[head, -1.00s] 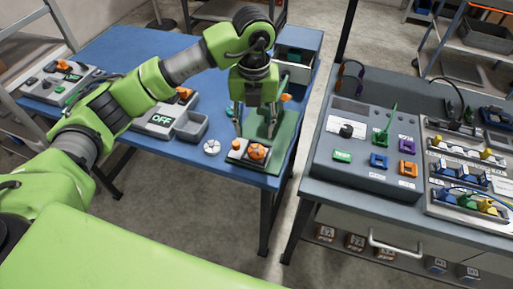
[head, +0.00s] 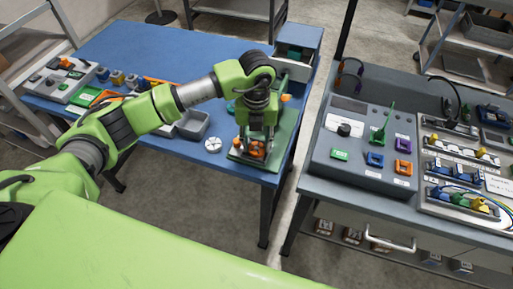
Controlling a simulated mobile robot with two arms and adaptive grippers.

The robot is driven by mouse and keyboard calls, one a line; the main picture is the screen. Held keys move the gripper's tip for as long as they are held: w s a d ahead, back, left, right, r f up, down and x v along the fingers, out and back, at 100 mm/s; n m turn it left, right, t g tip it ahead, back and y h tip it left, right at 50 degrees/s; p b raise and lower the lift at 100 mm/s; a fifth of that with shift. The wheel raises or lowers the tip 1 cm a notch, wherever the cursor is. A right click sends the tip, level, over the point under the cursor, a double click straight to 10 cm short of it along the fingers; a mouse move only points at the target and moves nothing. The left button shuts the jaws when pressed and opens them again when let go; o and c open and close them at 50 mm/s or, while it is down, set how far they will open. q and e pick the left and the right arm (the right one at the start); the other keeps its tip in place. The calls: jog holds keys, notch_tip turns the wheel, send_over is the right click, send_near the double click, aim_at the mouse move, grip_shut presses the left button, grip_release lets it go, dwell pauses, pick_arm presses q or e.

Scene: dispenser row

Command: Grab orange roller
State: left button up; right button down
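The orange roller (head: 257,154) sits low at the front end of a green dispenser (head: 287,131) near the blue table's front right edge. It is partly hidden by my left gripper (head: 256,149). The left gripper points down right over the roller, its fingers apart on either side of it. I cannot tell whether the fingers touch it. My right gripper is not in view.
A round white piece (head: 212,145) and an open grey bin (head: 193,124) lie left of the gripper on the blue table (head: 150,48). A grey panel bench (head: 345,185) with coloured parts stands to the right, across a gap.

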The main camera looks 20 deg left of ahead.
pick_arm(q)
jog(key=c, duration=0.3)
